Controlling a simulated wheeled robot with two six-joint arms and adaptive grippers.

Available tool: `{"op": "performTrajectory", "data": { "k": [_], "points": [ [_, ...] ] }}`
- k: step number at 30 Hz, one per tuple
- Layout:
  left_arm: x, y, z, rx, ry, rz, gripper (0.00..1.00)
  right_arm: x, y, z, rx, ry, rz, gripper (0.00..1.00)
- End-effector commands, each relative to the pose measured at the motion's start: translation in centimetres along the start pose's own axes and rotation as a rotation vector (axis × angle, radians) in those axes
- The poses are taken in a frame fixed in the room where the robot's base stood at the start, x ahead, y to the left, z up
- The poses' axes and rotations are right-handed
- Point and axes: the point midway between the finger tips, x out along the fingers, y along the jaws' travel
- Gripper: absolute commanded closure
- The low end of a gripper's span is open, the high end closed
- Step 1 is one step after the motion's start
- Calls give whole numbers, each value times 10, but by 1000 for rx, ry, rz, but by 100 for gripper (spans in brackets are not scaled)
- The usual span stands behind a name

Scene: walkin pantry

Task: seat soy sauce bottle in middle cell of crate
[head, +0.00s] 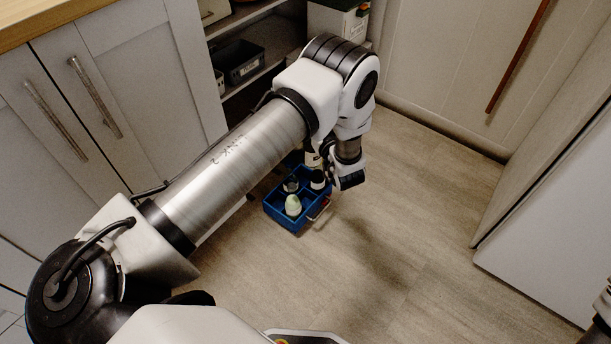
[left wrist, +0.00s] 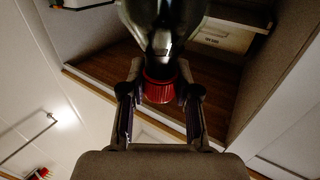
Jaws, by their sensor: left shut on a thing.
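The dark soy sauce bottle (left wrist: 165,22) shows in the left wrist view, with its ridged red cap (left wrist: 160,88) between the fingers. My left gripper (left wrist: 160,104) is shut on it at the cap end. In the head view the blue crate (head: 284,220) is on the floor below my left arm, which comes down at its far right side. A pale-topped item (head: 292,205) stands in a near cell and darker items stand farther back. My wrist and arm hide part of the crate. I cannot clearly make out the held bottle there. My right gripper is not in view.
Shelves with a dark bin (head: 240,63) stand behind my left arm. Cabinet doors (head: 100,110) with bar handles are on the left. A white panel (head: 550,240) is on the right. The wooden floor (head: 400,230) right of the crate is clear.

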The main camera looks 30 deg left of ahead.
Motion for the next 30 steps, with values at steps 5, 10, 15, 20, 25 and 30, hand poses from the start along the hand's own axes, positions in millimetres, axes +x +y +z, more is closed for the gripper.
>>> {"op": "performTrajectory", "data": {
  "k": [5, 10, 15, 20, 25, 30],
  "points": [
    [10, -11, 67, -2, 3, -107, 100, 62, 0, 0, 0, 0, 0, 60],
    [14, -16, 84, -2, 3, -150, 100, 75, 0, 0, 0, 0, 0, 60],
    [14, -17, 116, 0, 2, -154, 100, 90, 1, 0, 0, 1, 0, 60],
    [14, -17, 165, 0, 2, -153, 100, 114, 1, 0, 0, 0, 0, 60],
    [14, -16, 206, -1, 3, -153, 100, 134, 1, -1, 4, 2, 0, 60],
    [14, -16, 221, -2, 4, -153, 100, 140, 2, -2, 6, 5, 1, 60]
  ]
}}
